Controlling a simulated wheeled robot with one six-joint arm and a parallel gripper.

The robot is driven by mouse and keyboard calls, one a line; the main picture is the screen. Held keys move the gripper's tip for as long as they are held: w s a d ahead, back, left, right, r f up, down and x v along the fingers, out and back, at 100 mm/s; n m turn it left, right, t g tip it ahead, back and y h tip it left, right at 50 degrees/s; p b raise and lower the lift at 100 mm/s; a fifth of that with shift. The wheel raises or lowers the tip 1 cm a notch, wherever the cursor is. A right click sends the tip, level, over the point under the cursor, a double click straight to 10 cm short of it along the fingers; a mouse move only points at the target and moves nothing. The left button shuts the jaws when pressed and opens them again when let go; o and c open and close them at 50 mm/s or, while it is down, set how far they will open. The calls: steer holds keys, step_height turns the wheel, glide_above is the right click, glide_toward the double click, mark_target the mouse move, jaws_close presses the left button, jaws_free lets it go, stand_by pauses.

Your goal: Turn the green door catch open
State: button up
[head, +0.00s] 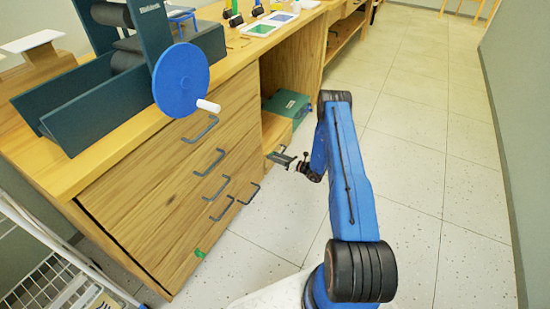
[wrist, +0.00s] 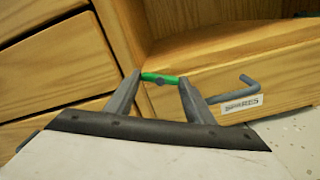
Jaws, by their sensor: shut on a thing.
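The green door catch (wrist: 160,78) is a small bar with a grey pivot at its middle, on the top edge of a wooden front labelled SPARES. It lies across the picture, close to level and slightly tilted. My gripper (wrist: 160,84) has one finger at each end of the bar and is shut on it. In the head view my gripper (head: 279,158) is low beside the open bay of the cabinet, and the catch it holds cannot be made out there.
A grey bar handle (wrist: 238,90) sticks out just right of my fingers. Drawer handles (head: 209,163) project from the wooden cabinet (head: 150,215). A wire rack (head: 45,285) stands lower left. The tiled floor (head: 425,165) is clear.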

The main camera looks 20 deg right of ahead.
steer(key=n, duration=0.5)
stand_by(0.4)
steer(key=o, duration=1.1)
steer(key=shift+c, duration=0.2)
steer(key=shift+s+d, duration=0.1)
steer(key=v, duration=1.7)
steer(key=shift+s+d+f, duration=0.1)
